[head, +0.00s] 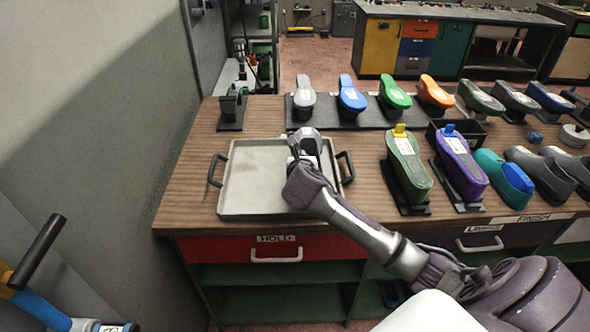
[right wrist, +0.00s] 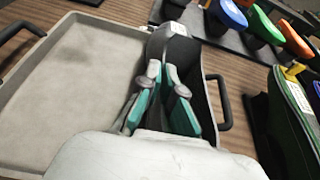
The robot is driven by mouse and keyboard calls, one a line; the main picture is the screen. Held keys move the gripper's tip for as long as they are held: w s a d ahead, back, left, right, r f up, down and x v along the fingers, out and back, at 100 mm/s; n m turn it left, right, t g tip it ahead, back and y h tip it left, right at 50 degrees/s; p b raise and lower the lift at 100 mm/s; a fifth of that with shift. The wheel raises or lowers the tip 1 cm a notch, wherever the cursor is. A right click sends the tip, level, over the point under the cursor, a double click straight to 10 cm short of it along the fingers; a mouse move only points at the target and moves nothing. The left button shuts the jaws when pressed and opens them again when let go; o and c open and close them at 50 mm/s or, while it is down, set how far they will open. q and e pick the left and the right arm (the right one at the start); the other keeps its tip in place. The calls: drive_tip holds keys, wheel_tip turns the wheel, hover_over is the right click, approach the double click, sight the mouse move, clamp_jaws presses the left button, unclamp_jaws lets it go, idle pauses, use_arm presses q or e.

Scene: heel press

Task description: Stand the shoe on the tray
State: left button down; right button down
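The tray (head: 240,185) is a shallow grey pan with black handles, lying on the wooden bench; it also shows in the right wrist view (right wrist: 60,95). The dark grey shoe (head: 311,143) is at the tray's right side, its lower part largely hidden by my arm in the head view. In the right wrist view, the shoe (right wrist: 172,45) lies around my right gripper (right wrist: 166,72). The grey-and-teal fingers reach down at the shoe with a narrow dark gap between them. Whether they grip its wall is unclear. My left gripper is not in view.
Several coloured shoe forms, including a blue one (head: 351,97) and an orange one (head: 433,93), stand behind and right of the tray. A green one (head: 408,165) stands close to its right. The tray's left half is bare. A red HOLD drawer (head: 225,248) is below.

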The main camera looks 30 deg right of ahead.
drive_tip(key=f, duration=0.2)
drive_tip(key=a+f, duration=0.1)
drive_tip(key=f, duration=0.1)
drive_tip(key=shift+w+a+f, duration=0.1)
drive_tip(key=shift+w+f, duration=0.1)
drive_tip(key=shift+f, duration=0.15)
drive_tip(key=c, duration=1.3)
unclamp_jaws()
drive_tip(key=shift+s, duration=0.1)
drive_tip(key=shift+a, duration=0.1)
drive_tip(key=v, duration=1.2)
drive_tip(key=shift+f, duration=0.1)
